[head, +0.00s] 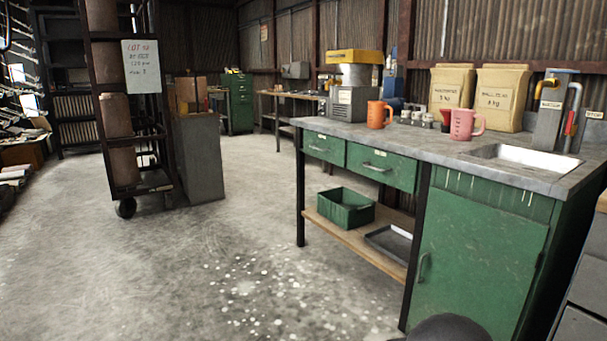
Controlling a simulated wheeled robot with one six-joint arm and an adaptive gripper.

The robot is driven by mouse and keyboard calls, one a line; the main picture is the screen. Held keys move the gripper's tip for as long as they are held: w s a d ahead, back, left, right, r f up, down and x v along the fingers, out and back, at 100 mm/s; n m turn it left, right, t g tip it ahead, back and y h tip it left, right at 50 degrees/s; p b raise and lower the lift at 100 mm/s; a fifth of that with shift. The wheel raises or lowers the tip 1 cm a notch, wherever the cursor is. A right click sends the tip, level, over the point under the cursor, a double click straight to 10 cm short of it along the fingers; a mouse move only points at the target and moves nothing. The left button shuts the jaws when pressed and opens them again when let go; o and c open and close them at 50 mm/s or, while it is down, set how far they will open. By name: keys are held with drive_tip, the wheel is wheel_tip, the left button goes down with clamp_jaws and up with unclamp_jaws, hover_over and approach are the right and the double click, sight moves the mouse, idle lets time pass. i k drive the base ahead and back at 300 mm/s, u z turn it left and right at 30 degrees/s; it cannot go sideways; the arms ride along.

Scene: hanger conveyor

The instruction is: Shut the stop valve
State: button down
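Pipework stands behind the sink (522,157) at the right end of the green workbench. It has a grey upright block (549,125), a yellow handle or pipe bend (545,86) and a pale blue bent pipe (575,95). A small red lever (569,123) lies along the pipe, roughly upright. A white tag (594,115) beside it seems to read STOP. Which part is the stop valve, and whether it is open, I cannot tell for sure. My gripper is not in view; a dark rounded shape at the bottom edge may be part of my arm.
The grey benchtop (350,131) holds an orange jug (379,115), a pink jug (464,124) and two paper sacks (451,90). A green crate (345,208) sits on the lower shelf. A wheeled rack (105,62) stands left. The floor between is clear.

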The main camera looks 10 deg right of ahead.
sight(568, 126)
drive_tip(key=z, duration=1.55)
drive_tip(key=k, duration=0.6)
drive_tip(key=u, duration=0.75)
drive_tip(key=i, duration=0.6)
drive_tip(key=u, duration=0.6)
drive_tip(key=i, duration=0.7)
drive_tip(key=z, duration=0.25)
